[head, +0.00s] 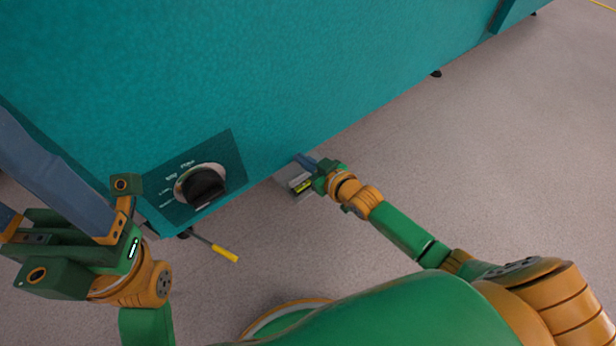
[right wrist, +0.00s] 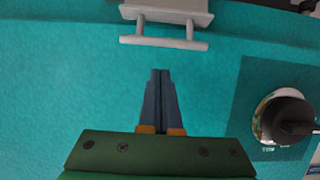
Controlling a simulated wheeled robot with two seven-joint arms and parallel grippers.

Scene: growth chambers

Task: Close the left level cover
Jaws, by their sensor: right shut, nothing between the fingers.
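In the right wrist view, a pale grey bar handle (right wrist: 165,42) hangs from a grey plate (right wrist: 170,14) at the top, against the teal chamber (right wrist: 60,90). I cannot tell whether it belongs to the left level cover. My right gripper (right wrist: 161,73) is shut and empty, its tips apart from the bar in the picture. In the head view the right gripper (head: 304,161) is beside the chamber's lower edge, over a small grey piece with a yellow label (head: 303,187). My left gripper's blue fingers (head: 55,180) stand apart at the left; their tips are out of view.
A black dial (head: 203,187) sits on a dark panel (head: 232,160) of the teal chamber; it also shows in the right wrist view (right wrist: 287,120). A yellow-ended rod (head: 225,253) sticks out below. Open grey floor (head: 480,160) lies to the right.

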